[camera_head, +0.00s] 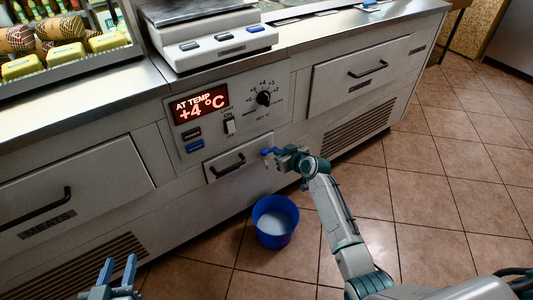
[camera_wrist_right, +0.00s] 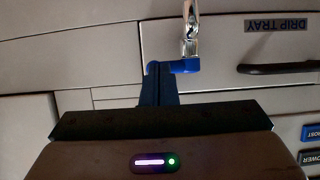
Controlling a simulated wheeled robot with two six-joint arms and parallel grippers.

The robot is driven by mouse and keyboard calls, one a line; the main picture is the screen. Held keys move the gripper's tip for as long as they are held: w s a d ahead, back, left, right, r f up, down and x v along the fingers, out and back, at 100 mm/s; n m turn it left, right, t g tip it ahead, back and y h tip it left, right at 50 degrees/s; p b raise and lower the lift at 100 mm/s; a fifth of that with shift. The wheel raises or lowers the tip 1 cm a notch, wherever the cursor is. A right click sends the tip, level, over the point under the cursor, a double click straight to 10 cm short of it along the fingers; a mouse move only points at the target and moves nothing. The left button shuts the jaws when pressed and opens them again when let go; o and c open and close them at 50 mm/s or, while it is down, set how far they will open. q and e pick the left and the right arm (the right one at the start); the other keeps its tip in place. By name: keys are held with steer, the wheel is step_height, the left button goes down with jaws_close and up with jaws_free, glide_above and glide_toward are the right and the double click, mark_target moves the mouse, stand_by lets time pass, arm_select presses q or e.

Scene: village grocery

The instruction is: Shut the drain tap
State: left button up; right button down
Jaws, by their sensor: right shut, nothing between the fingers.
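The drain tap is a small metal tap (camera_wrist_right: 189,38) with a blue lever (camera_wrist_right: 185,66), on the front of the counter by the drip tray drawer (camera_head: 226,160). In the right wrist view the lever lies crosswise to the metal body. In the head view the blue lever (camera_head: 267,151) shows just left of my right gripper (camera_head: 276,154). My right gripper's fingers (camera_wrist_right: 153,68) are shut, with their tips at the lever's free end, touching or very close. My left gripper (camera_head: 118,262) is open and empty at the bottom left, away from the tap.
A blue bucket (camera_head: 262,230) with pale liquid stands on the tiled floor below the tap. A control panel with a red display (camera_head: 200,106), switches and a knob sits above the drawer. Floor to the right is clear.

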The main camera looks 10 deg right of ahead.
steer(key=shift+w, duration=0.3)
steer(key=s+d+r+p, duration=0.2)
steer(key=s+p, duration=0.3)
steer(key=s, duration=0.4)
steer(key=shift+s+d, duration=0.25)
steer(key=shift+d, duration=0.5)
